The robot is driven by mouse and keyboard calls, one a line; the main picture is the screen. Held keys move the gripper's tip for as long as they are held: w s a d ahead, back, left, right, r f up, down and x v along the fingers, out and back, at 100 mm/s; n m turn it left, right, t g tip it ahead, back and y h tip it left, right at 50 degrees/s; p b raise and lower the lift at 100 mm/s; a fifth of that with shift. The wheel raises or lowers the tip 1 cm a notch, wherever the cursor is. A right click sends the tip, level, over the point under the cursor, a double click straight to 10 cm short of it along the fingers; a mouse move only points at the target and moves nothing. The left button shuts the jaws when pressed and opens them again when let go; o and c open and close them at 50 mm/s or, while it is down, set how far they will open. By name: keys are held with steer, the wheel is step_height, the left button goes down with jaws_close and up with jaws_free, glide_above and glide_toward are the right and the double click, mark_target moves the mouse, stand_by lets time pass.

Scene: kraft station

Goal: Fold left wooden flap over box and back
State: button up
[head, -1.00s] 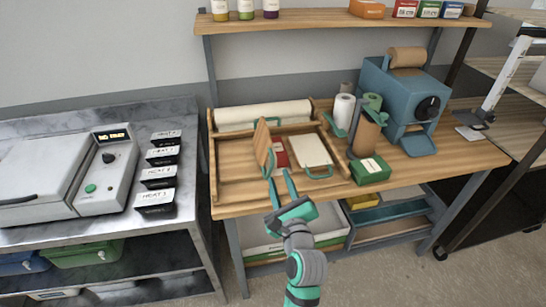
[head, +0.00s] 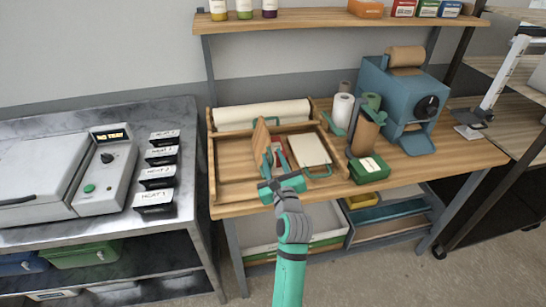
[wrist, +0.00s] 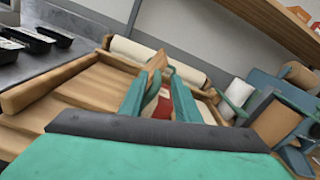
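The left wooden flap (head: 260,146) stands nearly upright, hinged in the wooden box frame (head: 232,197) on the bench. In the wrist view the flap (wrist: 157,62) shows beyond my fingers, its lower part partly hidden. A pale right flap (head: 309,149) with a teal handle lies flat to its right. A red item (wrist: 161,105) sits in the middle between the flaps. My gripper (head: 274,155) is open, its teal fingers pointing away just right of the left flap. In the wrist view the fingers (wrist: 158,84) are apart; I cannot tell whether they touch the flap.
A white roll (head: 262,114) lies behind the box frame. A green box (head: 369,171), upright rolls (head: 342,110) and a blue machine (head: 398,92) stand to the right. A steel counter (head: 181,196) with black trays (head: 155,177) is on the left. The frame's left compartment looks clear.

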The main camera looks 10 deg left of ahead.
steer(key=shift+w+a, duration=0.5)
steer(key=shift+a, duration=0.05)
steer(key=shift+d, duration=0.15)
jaws_close()
